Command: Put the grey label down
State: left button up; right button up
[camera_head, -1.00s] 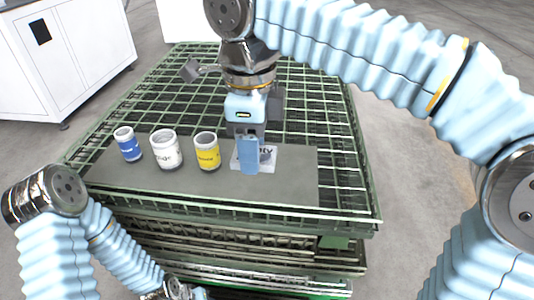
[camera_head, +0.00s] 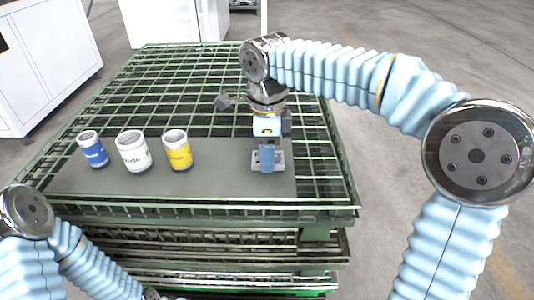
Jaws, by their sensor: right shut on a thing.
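My right gripper (camera_head: 267,158) points down over the right part of a dark grey board. It is shut on the grey label (camera_head: 280,161), a small flat piece that shows on both sides of the blue finger. The finger hides the label's middle. I cannot tell whether the label touches the board or hangs just above it. My left arm comes in at the lower left, and its gripper is out of view.
A blue can (camera_head: 94,152), a white can (camera_head: 133,154) and a yellow can (camera_head: 178,153) stand in a row on the grey board (camera_head: 220,182). The board lies on a green wire-mesh stack (camera_head: 200,90). The board is clear between yellow can and label.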

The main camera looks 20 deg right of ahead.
jog(key=shift+f, duration=0.1)
jog(key=shift+f, duration=0.15)
jog(key=o, duration=1)
notch_tip(320, 180, up, 12)
jog(key=p, duration=0.3)
jog(key=shift+r, duration=0.25)
